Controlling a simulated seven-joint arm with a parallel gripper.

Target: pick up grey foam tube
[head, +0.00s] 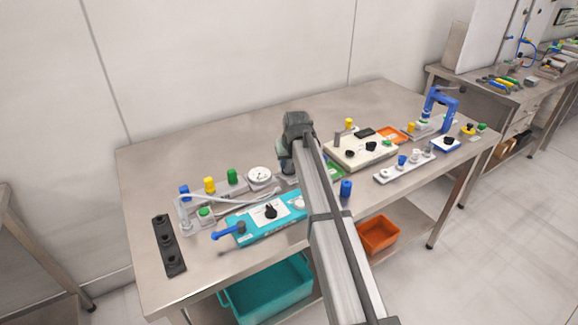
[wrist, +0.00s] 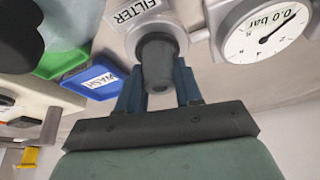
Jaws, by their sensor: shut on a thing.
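The grey foam tube (wrist: 158,62) shows in the wrist view as a short, dark grey, tapered piece. It sits in front of a round white-and-grey part labelled FILTER (wrist: 140,22); I cannot tell whether the two touch. My gripper (wrist: 159,82) has its two blue fingers on either side of the tube and is shut on it. In the head view my gripper (head: 287,164) is low over the middle of the bench, beside the white gauge. There my own arm hides the fingertips and I cannot make out the tube.
A round gauge (head: 260,177) stands close beside my gripper and fills the wrist view's upper right. A teal box (head: 260,219), a blue cylinder (head: 346,188) and a cream unit (head: 350,154) are nearby. The bench's back left (head: 190,150) is clear.

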